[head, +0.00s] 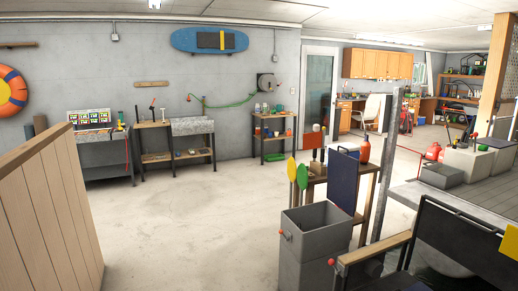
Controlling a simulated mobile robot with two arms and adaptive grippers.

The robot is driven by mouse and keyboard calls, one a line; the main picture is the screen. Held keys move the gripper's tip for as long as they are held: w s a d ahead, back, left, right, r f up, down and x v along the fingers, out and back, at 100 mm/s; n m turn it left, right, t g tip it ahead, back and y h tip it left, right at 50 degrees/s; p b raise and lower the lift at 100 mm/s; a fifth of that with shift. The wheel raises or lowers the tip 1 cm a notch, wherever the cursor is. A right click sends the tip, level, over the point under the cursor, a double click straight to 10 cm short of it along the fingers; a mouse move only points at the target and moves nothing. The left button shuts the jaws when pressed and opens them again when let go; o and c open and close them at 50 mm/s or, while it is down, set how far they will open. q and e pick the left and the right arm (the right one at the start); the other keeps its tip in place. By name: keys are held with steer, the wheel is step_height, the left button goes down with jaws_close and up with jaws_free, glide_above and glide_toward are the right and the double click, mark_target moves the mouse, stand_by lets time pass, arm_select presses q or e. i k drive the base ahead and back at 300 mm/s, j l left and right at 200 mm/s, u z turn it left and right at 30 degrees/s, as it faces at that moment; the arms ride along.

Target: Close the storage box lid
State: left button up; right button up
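I cannot tell for certain which thing is the storage box. A tall grey box (316,246) with an open top stands on the floor in the lower middle. No lid shows on it, and its bottom is out of frame. A dark grey chest (106,160) stands against the left part of the back wall, with a panel of colourful squares (90,117) upright at its back. I cannot tell whether that panel is a raised lid. Neither of my grippers shows in the head view.
A wooden partition (55,215) fills the lower left. A wooden stand with paddles (318,185), a metal post (385,170) and a dark railing (450,235) crowd the right. A workbench (175,140) lines the back wall. The concrete floor (200,220) between is clear.

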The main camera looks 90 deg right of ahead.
mark_target(342, 169)
steer(key=z, duration=3.4)
steer(key=i+j, duration=0.3)
steer(key=i, duration=0.2)
steer(key=i+j, duration=0.35)
steer(key=i, duration=0.15)
